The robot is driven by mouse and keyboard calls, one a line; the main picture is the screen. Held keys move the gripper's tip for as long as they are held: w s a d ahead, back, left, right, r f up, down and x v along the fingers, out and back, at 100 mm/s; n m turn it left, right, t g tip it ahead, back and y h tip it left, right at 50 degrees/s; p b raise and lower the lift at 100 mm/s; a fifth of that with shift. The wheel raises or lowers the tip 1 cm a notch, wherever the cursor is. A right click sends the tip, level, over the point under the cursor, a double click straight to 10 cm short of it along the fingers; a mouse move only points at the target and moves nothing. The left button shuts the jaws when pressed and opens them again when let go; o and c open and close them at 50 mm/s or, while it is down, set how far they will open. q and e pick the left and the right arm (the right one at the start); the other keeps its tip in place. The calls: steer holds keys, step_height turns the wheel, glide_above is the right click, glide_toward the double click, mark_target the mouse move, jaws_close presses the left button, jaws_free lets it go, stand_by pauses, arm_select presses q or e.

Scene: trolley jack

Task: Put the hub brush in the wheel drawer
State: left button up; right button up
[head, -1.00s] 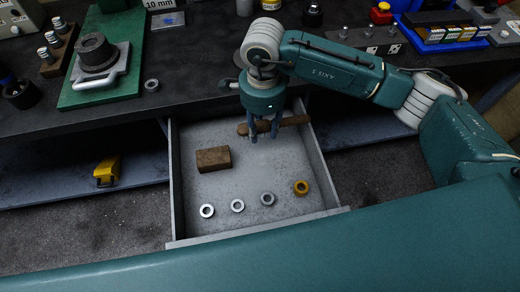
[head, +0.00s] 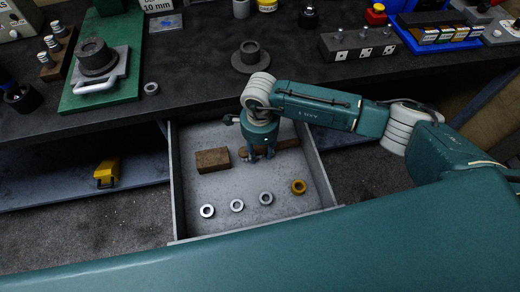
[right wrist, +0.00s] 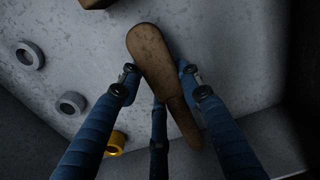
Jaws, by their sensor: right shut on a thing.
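The open wheel drawer (head: 322,178) is a grey tray pulled out under the bench. My right gripper (head: 259,156) points down into the drawer, shut on the hub brush. In the right wrist view the brush (right wrist: 152,55) runs between the blue fingers (right wrist: 160,92), its wide end toward the top. I cannot tell whether the brush touches the drawer floor. My left gripper is not in view.
In the drawer, a brown block (head: 212,160) lies left of the gripper. Several rings, including a yellow one (head: 298,187), line the front. A dark flanged hub (head: 250,57) stands on the bench behind my arm. The drawer's middle floor is clear.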

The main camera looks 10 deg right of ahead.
mark_target(260, 151)
steer(key=shift+f, duration=0.1)
steer(key=o, duration=1.3)
steer(key=shift+r, duration=0.35)
step_height(260, 151, up, 12)
steer(key=b, duration=0.2)
steer(key=shift+s+f+b, duration=0.1)
steer(key=shift+f+b, duration=0.1)
steer(key=shift+b, duration=0.15)
